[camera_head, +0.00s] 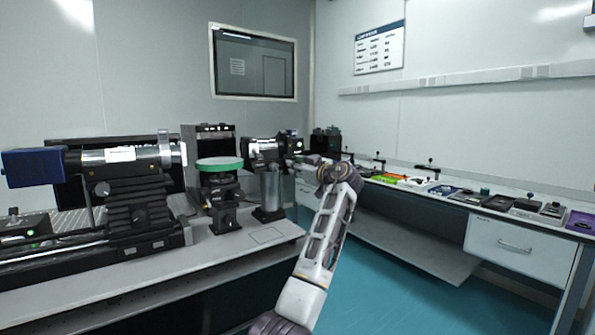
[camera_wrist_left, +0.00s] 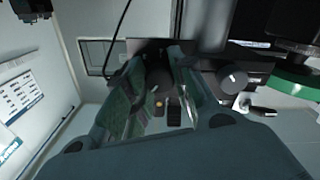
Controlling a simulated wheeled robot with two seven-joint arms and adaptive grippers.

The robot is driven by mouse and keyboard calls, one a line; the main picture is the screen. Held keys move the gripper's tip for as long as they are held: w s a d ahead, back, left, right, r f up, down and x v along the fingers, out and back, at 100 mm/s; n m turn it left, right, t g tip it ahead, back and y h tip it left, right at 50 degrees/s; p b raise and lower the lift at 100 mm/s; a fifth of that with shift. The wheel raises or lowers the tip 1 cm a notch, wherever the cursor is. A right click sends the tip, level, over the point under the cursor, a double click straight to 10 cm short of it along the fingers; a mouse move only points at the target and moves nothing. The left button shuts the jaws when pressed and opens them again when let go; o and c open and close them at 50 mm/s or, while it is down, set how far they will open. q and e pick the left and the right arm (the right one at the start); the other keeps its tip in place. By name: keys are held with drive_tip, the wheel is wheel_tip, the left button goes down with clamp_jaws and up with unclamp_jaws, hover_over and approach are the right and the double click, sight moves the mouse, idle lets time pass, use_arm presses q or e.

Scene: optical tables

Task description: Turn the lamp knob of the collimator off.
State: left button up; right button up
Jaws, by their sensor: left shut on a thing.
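The collimator (camera_head: 262,148), a black and silver tube on a silver post, stands at the far right end of the near table. My left gripper (camera_head: 306,160) is at its right end, small and partly hidden by my own arm in the head view. In the left wrist view my left gripper (camera_wrist_left: 158,78) has its two fingers closed around a dark round knob (camera_wrist_left: 157,84), which looks like the lamp knob. The knob is hidden in the head view, and its setting cannot be read. My right gripper is not in view.
A second dark knob (camera_wrist_left: 233,79) with a pale mark sits beside the fingers. A green-topped round stage (camera_head: 220,163) stands left of the collimator. A blue-ended telescope (camera_head: 120,157) is on the left. A side bench (camera_head: 440,192) with several small items runs along the right; open floor lies between.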

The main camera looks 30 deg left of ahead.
use_arm(q)
drive_tip(key=shift+d+f+n+b, duration=0.15)
drive_tip(key=shift+n+b, duration=0.6)
drive_tip(key=shift+n, duration=1.1)
drive_tip(key=shift+a+f+n+b, duration=0.15)
drive_tip(key=shift+n+b, duration=0.6)
drive_tip(key=shift+n, duration=1.1)
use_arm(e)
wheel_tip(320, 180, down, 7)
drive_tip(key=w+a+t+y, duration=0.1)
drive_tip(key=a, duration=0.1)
use_arm(q)
drive_tip(key=shift+d, duration=0.1)
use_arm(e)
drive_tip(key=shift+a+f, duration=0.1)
use_arm(q)
drive_tip(key=o, duration=0.9)
drive_tip(key=shift+r, duration=0.1)
drive_tip(key=shift+o, duration=0.8)
drive_tip(key=shift+w, duration=0.1)
drive_tip(key=shift+r, duration=0.1)
drive_tip(key=shift+d, duration=0.1)
